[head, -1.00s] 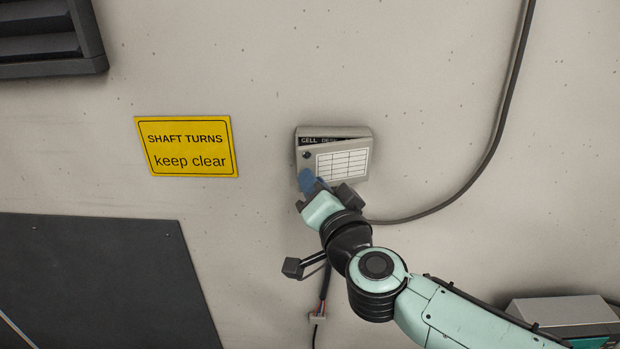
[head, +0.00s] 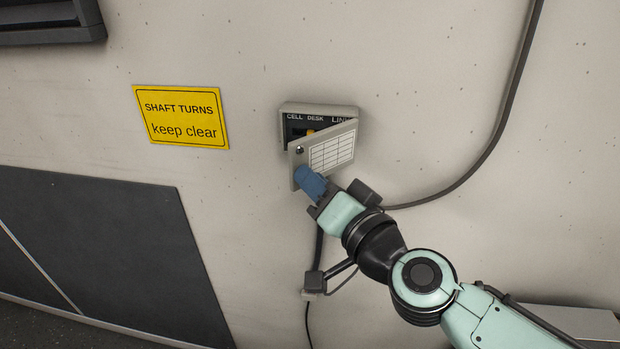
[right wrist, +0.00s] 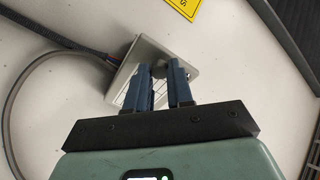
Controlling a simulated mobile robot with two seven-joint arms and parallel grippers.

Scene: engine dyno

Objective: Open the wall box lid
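The wall box (head: 287,126) is a small grey box on the wall, labelled "CELL DESK LINK" inside. Its lid (head: 331,152), with a white printed grid and a dark round knob at its upper left, stands partly open. Its left side is swung out from the wall. My right gripper (head: 309,183) is at the lid's lower left corner, with blue fingers. A yellow part shows inside the box. My left gripper is out of view.
A yellow "SHAFT TURNS keep clear" sign (head: 182,117) is on the wall left of the box. A dark cable (head: 497,130) curves down the wall on the right. A dark panel (head: 110,250) covers the lower left.

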